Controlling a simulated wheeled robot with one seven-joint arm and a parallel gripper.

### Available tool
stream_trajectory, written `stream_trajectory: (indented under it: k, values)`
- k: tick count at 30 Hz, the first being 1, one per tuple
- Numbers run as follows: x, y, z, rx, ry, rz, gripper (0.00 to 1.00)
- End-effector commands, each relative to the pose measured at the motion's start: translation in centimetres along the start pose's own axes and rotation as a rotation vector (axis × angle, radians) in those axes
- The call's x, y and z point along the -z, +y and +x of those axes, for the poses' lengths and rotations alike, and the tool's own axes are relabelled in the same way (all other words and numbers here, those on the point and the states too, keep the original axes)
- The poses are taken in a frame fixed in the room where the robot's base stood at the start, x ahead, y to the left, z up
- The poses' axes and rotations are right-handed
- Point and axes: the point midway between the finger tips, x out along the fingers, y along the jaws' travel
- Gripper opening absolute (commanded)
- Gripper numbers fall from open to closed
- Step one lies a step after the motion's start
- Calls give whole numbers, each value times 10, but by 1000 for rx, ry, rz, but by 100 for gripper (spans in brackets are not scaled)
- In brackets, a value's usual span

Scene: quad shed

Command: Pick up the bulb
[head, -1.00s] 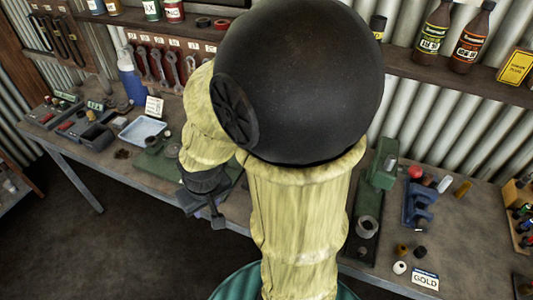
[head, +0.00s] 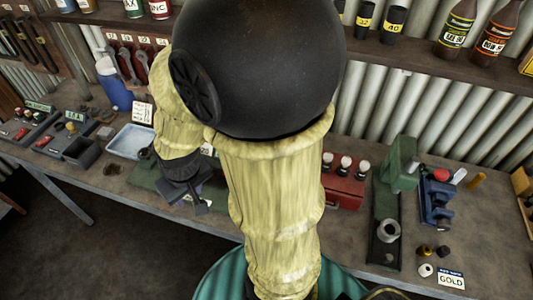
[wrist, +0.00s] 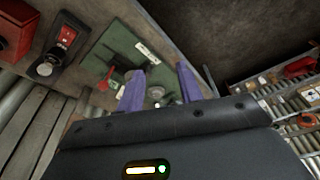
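My gripper (wrist: 160,84) is open, its two purple fingers apart above a green mat (wrist: 118,52) on the bench. A small, roundish grey-white thing (wrist: 157,92) shows between the fingers in the wrist view. It may be the bulb, but it is too small and partly hidden to be sure. No contact with it is visible. In the head view my gripper (head: 192,197) hangs over the green mat (head: 146,176), and my arm hides what lies beneath it.
A red box (head: 345,190) with several white-topped pieces stands right of my arm. A green machine (head: 396,165) and blue vise (head: 437,200) stand right. A shelf with bottles (head: 457,25) runs behind.

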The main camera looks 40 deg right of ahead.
Motion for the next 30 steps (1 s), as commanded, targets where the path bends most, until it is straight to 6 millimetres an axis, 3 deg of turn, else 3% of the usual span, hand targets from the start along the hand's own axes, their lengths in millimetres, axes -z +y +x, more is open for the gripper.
stream_trajectory:
  k: [14, 23, 30]
  values:
    - [8, -2, 4, 12, 25, 29, 41]
    - [72, -6, 30, 56, 214, 264, 41]
    - [124, 16, 52, 14, 395, 511, 41]
